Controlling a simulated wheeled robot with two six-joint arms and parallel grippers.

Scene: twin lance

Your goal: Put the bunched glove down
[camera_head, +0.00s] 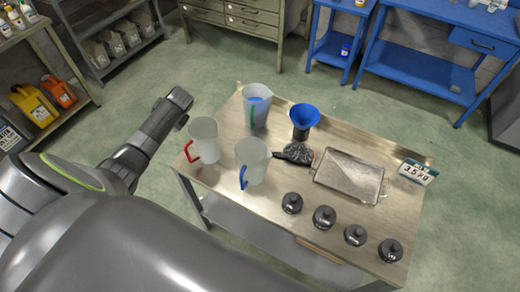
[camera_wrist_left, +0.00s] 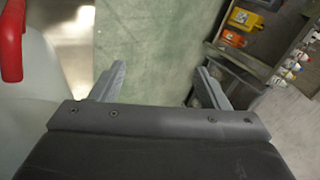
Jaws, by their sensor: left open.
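My left gripper (camera_head: 180,98) is off the table's left edge, up and left of the red-handled jug (camera_head: 205,140) and well away from the glove. In the left wrist view my left gripper (camera_wrist_left: 160,85) has its fingers apart with only floor between them. The glove is outside that view. My right gripper is not seen.
A green-handled jug (camera_head: 257,104) with blue contents and a blue funnel (camera_head: 304,117) stand behind the glove. The red handle (camera_wrist_left: 11,40) is close left in the wrist view.

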